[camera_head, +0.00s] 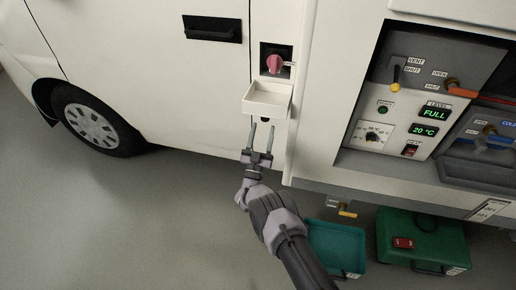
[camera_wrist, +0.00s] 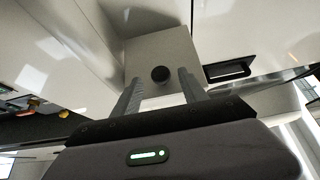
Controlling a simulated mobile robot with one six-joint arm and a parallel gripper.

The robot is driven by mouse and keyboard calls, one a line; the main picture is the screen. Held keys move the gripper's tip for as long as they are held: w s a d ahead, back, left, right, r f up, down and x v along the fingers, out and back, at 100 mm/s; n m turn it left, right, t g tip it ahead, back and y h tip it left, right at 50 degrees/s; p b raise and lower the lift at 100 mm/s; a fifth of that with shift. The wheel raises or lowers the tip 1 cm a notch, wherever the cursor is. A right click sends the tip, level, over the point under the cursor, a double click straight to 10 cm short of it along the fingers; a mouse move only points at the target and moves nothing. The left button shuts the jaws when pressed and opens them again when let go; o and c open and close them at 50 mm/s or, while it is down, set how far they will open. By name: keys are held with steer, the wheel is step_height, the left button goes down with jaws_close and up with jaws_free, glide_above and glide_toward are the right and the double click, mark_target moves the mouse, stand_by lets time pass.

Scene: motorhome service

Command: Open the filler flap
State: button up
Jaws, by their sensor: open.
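A small white box-like piece (camera_head: 268,98) with an open top juts from the vehicle's side, below a dark recess with a pink knob (camera_head: 274,63). A dark spot (camera_head: 264,118) shows at its lower front. In the wrist view a pale panel (camera_wrist: 172,47) carries a round black knob (camera_wrist: 160,74). I cannot tell for sure which piece is the filler flap. My gripper (camera_head: 262,127) is open and empty, just below and in front of the box. In the wrist view its fingers stand on either side of the knob; contact cannot be told.
A black door handle (camera_head: 212,29) is at upper left. The service bay (camera_head: 382,134) with levers and displays is at right. A teal crate (camera_head: 336,248) and a green case (camera_head: 426,238) are below it. The floor at left (camera_head: 130,215) is clear.

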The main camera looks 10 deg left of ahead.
steer(key=p+v, duration=0.3)
steer(key=v, duration=1)
steer(key=shift+s, duration=0.4)
steer(key=shift+f, duration=0.15)
